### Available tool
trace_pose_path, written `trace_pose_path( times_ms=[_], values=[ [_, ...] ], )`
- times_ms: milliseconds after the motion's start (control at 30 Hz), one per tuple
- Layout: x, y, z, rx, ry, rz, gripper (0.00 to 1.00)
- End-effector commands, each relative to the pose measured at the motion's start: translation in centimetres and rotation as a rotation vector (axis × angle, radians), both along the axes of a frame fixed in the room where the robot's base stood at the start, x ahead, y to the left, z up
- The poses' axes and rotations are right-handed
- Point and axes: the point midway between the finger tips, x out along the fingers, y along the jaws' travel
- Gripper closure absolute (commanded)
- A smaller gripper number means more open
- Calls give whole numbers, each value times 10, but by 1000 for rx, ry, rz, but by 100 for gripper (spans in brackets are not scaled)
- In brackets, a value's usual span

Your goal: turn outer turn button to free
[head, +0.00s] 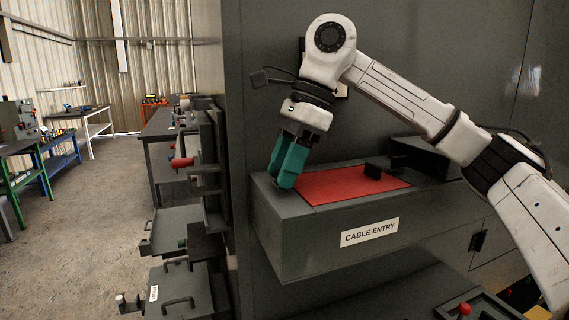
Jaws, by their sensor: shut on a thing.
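My gripper (284,186) has teal fingers that point down at the left end of the grey box labelled CABLE ENTRY (325,243). The fingers are shut at the left edge of the red panel (338,187) on top of the box. They hide what they hold, which appears to be the outer turn button, so its angle cannot be told.
A dark grey block (420,155) sits behind the right end of the box, under my arm. The tall grey cabinet wall (268,100) rises behind. Below right is a tray with a red knob (464,309). Shelves and drawers (180,245) stand at left; open floor lies beyond.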

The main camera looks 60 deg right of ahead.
Motion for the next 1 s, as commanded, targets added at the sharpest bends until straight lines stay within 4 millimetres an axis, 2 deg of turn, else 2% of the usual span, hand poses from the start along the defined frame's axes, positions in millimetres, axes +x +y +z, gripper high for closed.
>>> trace_pose_path(
  times_ms=[567, 600, 833, 1000],
  values=[
    [0, -1, 0, -2, -1, 32, 88],
    [0, -1, 0, -2, -1, 32, 56],
    [0, 0, 0, -2, -1, 32, 34],
    [0, 0, 0, -2, -1, 32, 32]
  ],
)
